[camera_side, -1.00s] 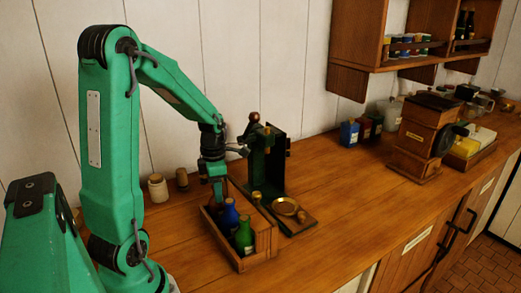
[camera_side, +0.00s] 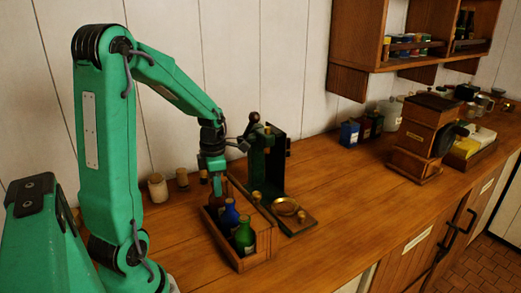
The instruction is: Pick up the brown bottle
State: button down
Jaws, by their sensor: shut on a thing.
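My gripper (camera_side: 215,173) points down over the back end of a small open wooden crate (camera_side: 253,262). It is shut on the brown bottle (camera_side: 218,187), which shows only as a narrow dark reddish-brown shape just below the fingers. The bottle is upright; its lower part is hidden by the crate wall and the blue bottle. I cannot tell whether its base is clear of the crate floor. The blue bottle (camera_side: 230,214) and the green bottle (camera_side: 244,238) stand in the crate in front of it.
A dark green stand with a brass pan (camera_side: 286,207) is close to the crate's right. Two small jars, one white (camera_side: 158,188), one brown (camera_side: 182,179), stand by the wall. A wooden grinder (camera_side: 420,139) is farther right. The counter between is clear.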

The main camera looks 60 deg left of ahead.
notch_tip(320, 180, up, 17)
jog(key=shift+f, duration=0.2)
dwell(0.3)
jog(key=shift+r, duration=0.1)
dwell(0.4)
